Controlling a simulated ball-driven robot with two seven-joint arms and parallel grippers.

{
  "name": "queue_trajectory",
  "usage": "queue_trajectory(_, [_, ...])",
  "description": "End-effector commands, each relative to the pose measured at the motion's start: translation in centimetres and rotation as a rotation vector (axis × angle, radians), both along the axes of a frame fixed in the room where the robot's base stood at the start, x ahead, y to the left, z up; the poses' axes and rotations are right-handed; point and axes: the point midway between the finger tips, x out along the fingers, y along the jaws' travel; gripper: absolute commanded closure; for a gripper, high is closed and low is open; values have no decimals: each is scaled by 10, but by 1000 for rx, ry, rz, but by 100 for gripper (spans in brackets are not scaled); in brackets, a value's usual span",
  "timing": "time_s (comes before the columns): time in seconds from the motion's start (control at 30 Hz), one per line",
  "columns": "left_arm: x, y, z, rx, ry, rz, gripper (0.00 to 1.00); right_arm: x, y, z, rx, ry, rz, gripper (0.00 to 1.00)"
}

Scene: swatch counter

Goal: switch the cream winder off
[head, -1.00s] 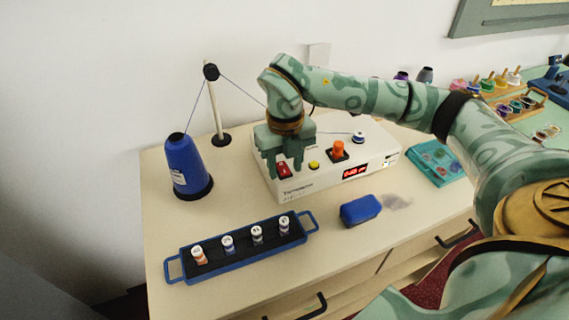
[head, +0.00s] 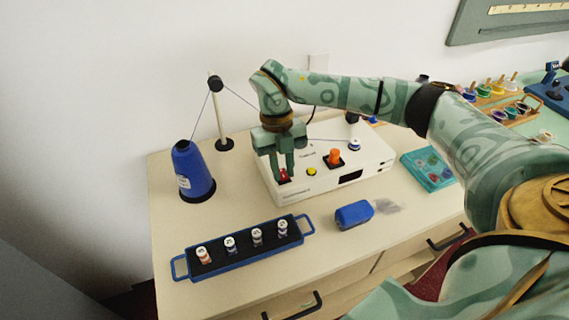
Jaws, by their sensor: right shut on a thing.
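The cream winder (head: 322,185) is a cream box on the counter. Its front has a red switch (head: 284,175) at the left, a yellow button (head: 311,171), an orange knob (head: 335,157) and a dark, unlit display (head: 351,177). My right gripper (head: 283,177) points down at the front left of the winder, its fingers on either side of the red switch and shut on it. The fingers partly hide the switch. A small bobbin (head: 355,144) sits on top at the right. My left gripper is not in view.
A blue thread cone (head: 192,172) and a thread post (head: 217,115) stand left of the winder. A blue tray (head: 247,256) with several spools and a blue block (head: 354,214) lie in front. A teal case (head: 428,169) lies to the right.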

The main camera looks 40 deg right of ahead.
Motion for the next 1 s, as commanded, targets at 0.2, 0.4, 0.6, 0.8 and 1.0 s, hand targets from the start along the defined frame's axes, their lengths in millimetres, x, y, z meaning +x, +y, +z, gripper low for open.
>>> queue_trajectory(0.2, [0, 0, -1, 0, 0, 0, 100, 1, 0, 0, 0, -2, -1, 100])
queue_trajectory(0.4, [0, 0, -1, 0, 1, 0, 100, 0, 0, 0, 0, -2, -1, 58])
queue_trajectory(0.6, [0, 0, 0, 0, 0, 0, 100, 1, 0, 3, 0, -3, -1, 58])
queue_trajectory(0.8, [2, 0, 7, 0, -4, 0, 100, 9, -2, 34, 0, -9, -1, 58])
queue_trajectory(1.0, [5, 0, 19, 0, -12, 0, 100, 23, -5, 89, 0, -9, -3, 58])
